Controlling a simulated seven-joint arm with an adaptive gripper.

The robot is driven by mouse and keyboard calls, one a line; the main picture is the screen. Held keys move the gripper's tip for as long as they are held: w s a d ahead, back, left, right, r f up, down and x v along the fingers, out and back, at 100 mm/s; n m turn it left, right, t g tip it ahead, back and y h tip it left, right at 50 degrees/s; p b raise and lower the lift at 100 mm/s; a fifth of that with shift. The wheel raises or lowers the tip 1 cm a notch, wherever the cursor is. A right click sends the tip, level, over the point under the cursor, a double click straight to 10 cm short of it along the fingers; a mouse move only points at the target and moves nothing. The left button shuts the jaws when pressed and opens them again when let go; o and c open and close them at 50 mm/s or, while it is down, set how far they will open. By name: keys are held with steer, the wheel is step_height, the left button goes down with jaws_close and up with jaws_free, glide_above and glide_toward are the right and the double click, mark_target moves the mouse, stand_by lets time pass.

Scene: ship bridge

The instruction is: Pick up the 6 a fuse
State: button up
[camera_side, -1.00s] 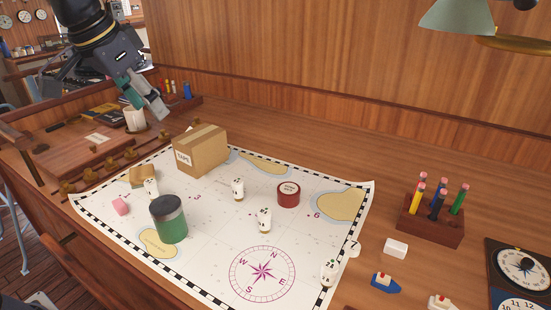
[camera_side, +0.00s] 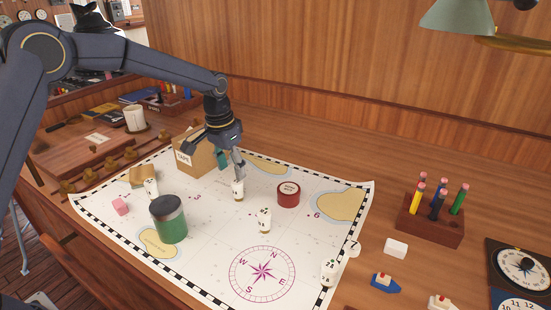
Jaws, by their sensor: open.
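Several small white fuses stand on the chart: one near the tape box (camera_side: 238,192), one near the chart's middle (camera_side: 264,222), one at the left (camera_side: 151,188) and one at the right edge (camera_side: 329,273). Their markings are too small to read surely, so I cannot tell which is the 6 A fuse. My gripper (camera_side: 229,168) is open and empty, pointing down over the fuse near the tape box. One finger is close above or behind that fuse's top; I cannot tell whether they touch.
The cardboard tape box (camera_side: 188,158) stands close behind and left of my gripper. A green jar (camera_side: 170,226), a red tape roll (camera_side: 288,195) and a pink eraser (camera_side: 120,206) are on the chart (camera_side: 205,262). A pen block (camera_side: 430,228) stands right.

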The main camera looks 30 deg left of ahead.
mark_target(239, 188)
steer(key=f, duration=0.5)
steer(key=w+d+f, duration=0.1)
steer(key=f, duration=0.1)
steer(key=shift+w+f, duration=0.1)
steer(key=shift+f, duration=0.2)
steer(key=shift+c, duration=0.4)
jaws_close()
steer(key=shift+r, duration=0.15)
